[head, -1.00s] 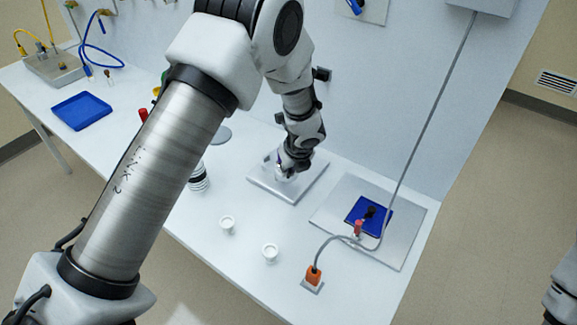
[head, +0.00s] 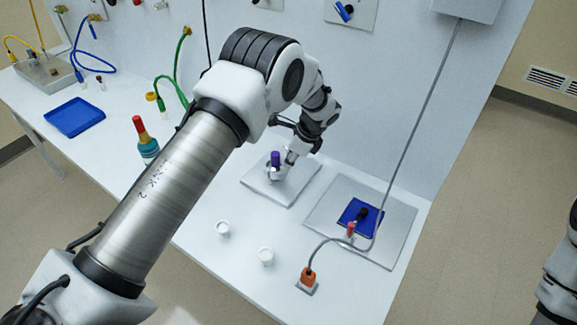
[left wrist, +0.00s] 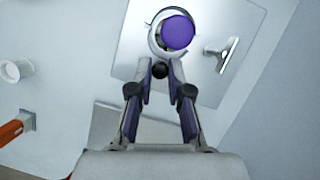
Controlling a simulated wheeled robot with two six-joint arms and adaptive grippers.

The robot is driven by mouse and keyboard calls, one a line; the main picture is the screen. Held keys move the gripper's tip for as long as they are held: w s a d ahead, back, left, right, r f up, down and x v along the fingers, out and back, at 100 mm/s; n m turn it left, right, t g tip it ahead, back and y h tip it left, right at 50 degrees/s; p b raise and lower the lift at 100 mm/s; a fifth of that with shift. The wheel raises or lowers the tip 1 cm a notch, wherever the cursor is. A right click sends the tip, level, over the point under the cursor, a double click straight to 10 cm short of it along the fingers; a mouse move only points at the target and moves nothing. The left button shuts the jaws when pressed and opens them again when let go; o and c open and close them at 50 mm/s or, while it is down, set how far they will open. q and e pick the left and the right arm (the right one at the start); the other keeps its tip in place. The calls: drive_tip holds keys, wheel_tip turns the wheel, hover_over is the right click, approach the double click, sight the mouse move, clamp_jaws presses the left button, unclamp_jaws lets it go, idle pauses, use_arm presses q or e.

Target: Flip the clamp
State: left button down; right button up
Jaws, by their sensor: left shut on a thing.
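A metal ring-shaped clamp around an upright purple-topped cylinder (head: 275,158) stands on a light square plate (head: 252,183). In the left wrist view I look down on the purple top (left wrist: 178,33) and the silver clamp ring (left wrist: 153,36) beside it. My left gripper (head: 284,167) is at the clamp, just right of the cylinder in the head view. In the left wrist view its fingertips (left wrist: 160,68) close on a small black knob (left wrist: 159,70) at the near edge of the ring. The ring's lower parts are hidden. My right gripper is out of view.
A silver T-shaped bracket (left wrist: 223,52) stands on the same plate. Two white cups (head: 223,228) and an orange plug (head: 308,278) are in front. To the right, another plate (head: 398,226) carries a blue pad (head: 352,213). The wall (head: 385,90) is close behind.

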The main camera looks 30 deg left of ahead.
use_arm(q)
drive_tip(key=shift+w+a+f+n+g+b, duration=0.1)
drive_tip(key=shift+w+n+g+b, duration=0.1)
drive_tip(key=shift+n, duration=0.25)
drive_tip(key=shift+w+a+n+g+b, duration=0.1)
drive_tip(key=shift+w+n, duration=0.05)
drive_tip(key=shift+n, duration=0.3)
drive_tip(key=c, duration=1.1)
unclamp_jaws()
drive_tip(key=shift+a, duration=0.1)
drive_tip(key=v, duration=1.2)
drive_tip(key=shift+a, duration=0.2)
drive_tip(key=shift+w, duration=0.1)
